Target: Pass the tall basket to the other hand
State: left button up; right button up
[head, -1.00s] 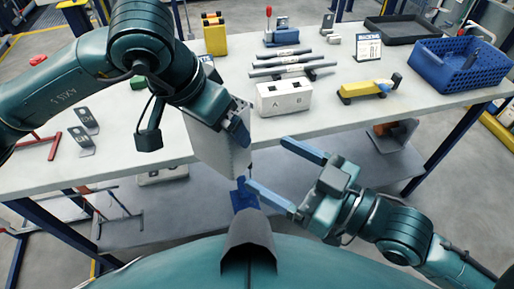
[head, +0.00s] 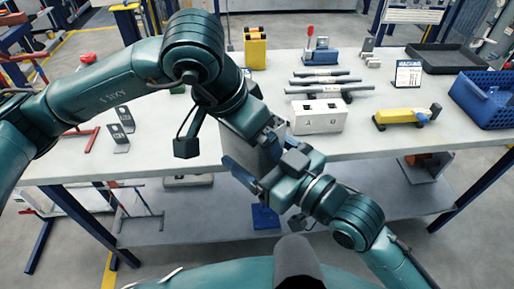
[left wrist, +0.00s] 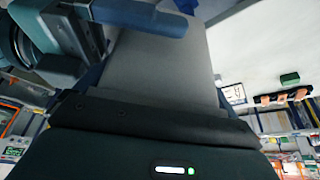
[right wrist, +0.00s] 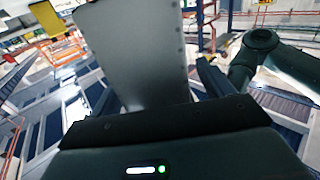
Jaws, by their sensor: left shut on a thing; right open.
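The tall basket (head: 238,133) is a plain grey, narrow box held in the air at the table's front edge. My left gripper (head: 272,127) is shut on it from above; the grip itself is partly hidden. My right gripper (head: 256,162) is open at the basket's lower front, with a blue finger across its near side. In the left wrist view the grey basket wall (left wrist: 160,65) fills the middle, with a blue finger of my right gripper across its upper part. In the right wrist view the basket (right wrist: 130,50) rises between the fingers; contact cannot be told.
The table holds a white box (head: 318,118), a yellow tool (head: 402,116), several dark bars (head: 325,82), a black tray (head: 440,60) and a blue crate (head: 488,112) at right. Metal brackets (head: 122,128) stand at left. A lower shelf (head: 190,215) lies under the tabletop.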

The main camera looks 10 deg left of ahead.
pick_arm(q)
jog(key=shift+r, duration=0.1)
pick_arm(e)
jog(key=shift+c, duration=0.2)
jog(key=shift+s, duration=0.1)
jog(key=c, duration=1.1)
pick_arm(q)
jog(key=o, duration=0.7)
pick_arm(e)
jog(key=shift+r, duration=0.2)
jog(key=shift+c, duration=0.7)
